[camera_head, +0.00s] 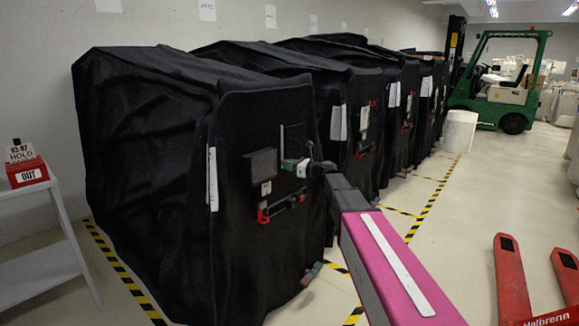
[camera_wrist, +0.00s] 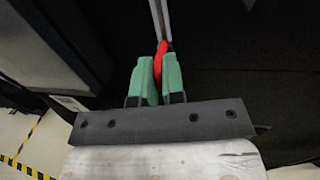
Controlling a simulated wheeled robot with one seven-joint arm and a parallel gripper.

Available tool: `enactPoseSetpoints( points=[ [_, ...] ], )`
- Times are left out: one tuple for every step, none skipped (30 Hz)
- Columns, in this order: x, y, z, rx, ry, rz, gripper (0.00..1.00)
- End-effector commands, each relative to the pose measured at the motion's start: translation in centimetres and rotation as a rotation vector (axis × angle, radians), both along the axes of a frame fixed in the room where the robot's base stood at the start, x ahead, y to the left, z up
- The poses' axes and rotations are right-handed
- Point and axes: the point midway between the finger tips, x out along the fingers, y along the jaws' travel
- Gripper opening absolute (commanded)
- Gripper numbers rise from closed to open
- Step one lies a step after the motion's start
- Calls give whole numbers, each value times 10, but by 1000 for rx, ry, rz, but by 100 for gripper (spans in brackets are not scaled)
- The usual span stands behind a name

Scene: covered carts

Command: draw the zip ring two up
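A black cloth cover (camera_head: 150,150) drapes the nearest cart, its front panel facing my arm. My gripper (camera_head: 293,166) is at the right part of that front, at about mid-height. In the wrist view my gripper (camera_wrist: 159,75) has its two green fingers close together on either side of a red ring (camera_wrist: 160,62). The red fills the narrow gap, so the fingers look shut on it. A pale zip track (camera_wrist: 161,18) runs up from the red ring. In the head view the ring is hidden at the fingers.
A dark box (camera_head: 260,165) and a red-ended bar (camera_head: 264,214) are on the cover beside and below my gripper. More covered carts (camera_head: 345,105) stand behind. Red forks (camera_head: 511,280) lie at right. A shelf (camera_head: 45,250) with a red box (camera_head: 27,173) stands at left.

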Motion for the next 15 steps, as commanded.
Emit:
enactPoseSetpoints(
  points=[
    [0, 0, 0, 0, 0, 0, 0],
    [0, 0, 0, 0, 0, 0, 0],
    [0, 0, 0, 0, 0, 0, 0],
    [0, 0, 0, 0, 0, 0, 0],
    [0, 0, 0, 0, 0, 0, 0],
    [0, 0, 0, 0, 0, 0, 0],
    [0, 0, 0, 0, 0, 0, 0],
    [0, 0, 1, 0, 0, 0, 0],
    [0, 0, 4, 0, -1, 1, 0],
    [0, 0, 6, 0, -1, 1, 0],
    [0, 0, 10, 0, -2, 1, 0],
    [0, 0, 16, 0, -4, 1, 0],
    [0, 0, 21, 0, -4, 1, 0],
    [0, 0, 27, 1, -3, 1, 0],
    [0, 0, 34, 0, -4, 1, 0]
  ],
)
